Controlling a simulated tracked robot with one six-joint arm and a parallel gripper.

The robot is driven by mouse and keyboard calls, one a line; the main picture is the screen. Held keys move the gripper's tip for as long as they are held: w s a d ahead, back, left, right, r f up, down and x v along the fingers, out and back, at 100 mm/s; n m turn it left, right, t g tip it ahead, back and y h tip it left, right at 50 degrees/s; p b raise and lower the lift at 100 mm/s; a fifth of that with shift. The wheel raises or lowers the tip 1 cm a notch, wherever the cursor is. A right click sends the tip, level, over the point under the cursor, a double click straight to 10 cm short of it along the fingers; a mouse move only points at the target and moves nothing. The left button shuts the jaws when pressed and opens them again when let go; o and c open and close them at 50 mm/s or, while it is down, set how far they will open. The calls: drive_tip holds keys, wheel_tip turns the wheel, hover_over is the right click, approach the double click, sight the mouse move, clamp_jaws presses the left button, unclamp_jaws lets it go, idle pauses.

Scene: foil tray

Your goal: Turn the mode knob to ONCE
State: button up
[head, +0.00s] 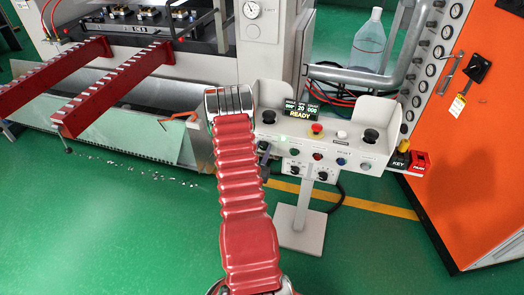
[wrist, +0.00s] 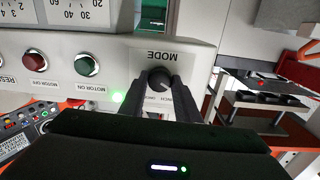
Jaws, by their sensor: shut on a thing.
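The mode knob (wrist: 158,77) is round and black, on the light front panel under the label MODE, which appears upside down in the wrist view. My gripper (wrist: 158,86) is shut on the knob, one dark finger on each side. Small position labels show by the fingers, partly covered, and I cannot tell which position the knob points to. In the head view my gripper (head: 264,150) is a small dark shape at the left end of the control console (head: 284,133). My red arm partly covers it, and the knob cannot be made out there.
A green button (wrist: 87,65) and a red button (wrist: 35,61) sit beside the knob. A red emergency button (head: 317,128) and black top buttons are close by. An orange cabinet (head: 480,130) stands right; green floor is open at front.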

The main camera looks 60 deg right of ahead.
drive_tip(key=shift+a, duration=0.1)
drive_tip(key=shift+m, duration=0.3)
drive_tip(key=m, duration=0.3)
drive_tip(key=shift+s, duration=0.1)
drive_tip(key=m, duration=0.3)
drive_tip(key=shift+m, duration=0.4)
drive_tip(key=m, duration=0.4)
drive_tip(key=shift+s+d+m, duration=0.15)
drive_tip(key=shift+d+m, duration=0.05)
drive_tip(key=shift+m, duration=1.9)
drive_tip(key=shift+s+f, duration=0.1)
